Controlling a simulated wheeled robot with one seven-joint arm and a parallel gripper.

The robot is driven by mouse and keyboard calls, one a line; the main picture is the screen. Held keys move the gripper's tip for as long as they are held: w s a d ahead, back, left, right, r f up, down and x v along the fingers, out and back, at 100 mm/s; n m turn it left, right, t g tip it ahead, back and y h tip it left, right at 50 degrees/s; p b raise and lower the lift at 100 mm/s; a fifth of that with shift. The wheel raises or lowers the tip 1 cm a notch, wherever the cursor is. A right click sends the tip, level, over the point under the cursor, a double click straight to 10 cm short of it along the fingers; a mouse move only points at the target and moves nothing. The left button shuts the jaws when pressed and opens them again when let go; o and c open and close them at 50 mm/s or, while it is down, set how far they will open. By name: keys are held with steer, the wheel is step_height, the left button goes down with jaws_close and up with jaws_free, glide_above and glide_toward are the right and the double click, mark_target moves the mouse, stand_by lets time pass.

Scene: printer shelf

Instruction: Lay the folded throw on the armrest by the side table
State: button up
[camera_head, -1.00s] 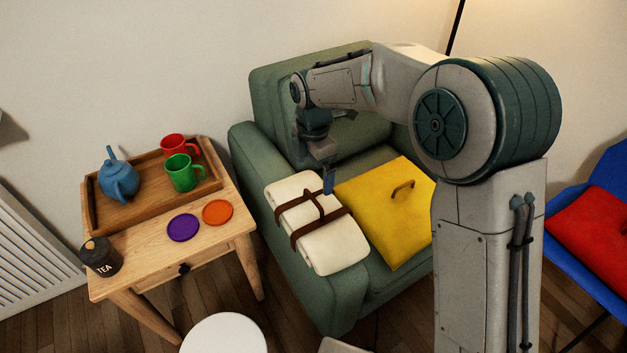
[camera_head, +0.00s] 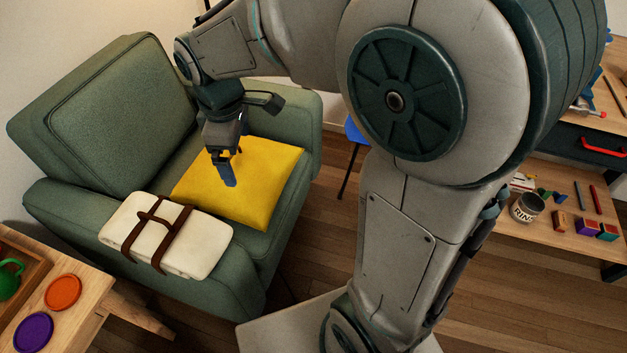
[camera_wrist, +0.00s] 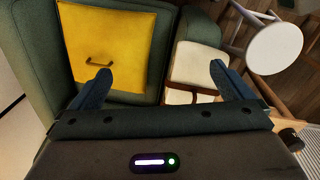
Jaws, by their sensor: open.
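The folded throw (camera_head: 190,243), cream with brown straps and a strap handle, lies on top of the armrest (camera_head: 62,208) of the green armchair, on the side by the wooden side table (camera_head: 92,300). My gripper (camera_head: 227,180) is open and empty, apart from the throw, and points down over the yellow cushion (camera_head: 262,190) on the seat. In the wrist view, my open fingers (camera_wrist: 161,72) show with the cushion (camera_wrist: 125,35) at left and the throw (camera_wrist: 197,62) toward the right finger.
An orange coaster (camera_head: 63,292), a purple coaster (camera_head: 34,333) and a green mug (camera_head: 9,277) are on the side table. A round white stool (camera_wrist: 275,49) shows in the wrist view. At right, a wooden desk with a shelf holds a can (camera_head: 526,208) and small items.

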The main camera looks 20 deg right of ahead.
steer(key=s+d+f+m, duration=0.1)
steer(key=s+d+m, duration=1.1)
steer(key=m, duration=0.1)
steer(key=shift+f+t, duration=0.25)
steer(key=shift+t, duration=0.15)
steer(key=shift+s, duration=0.1)
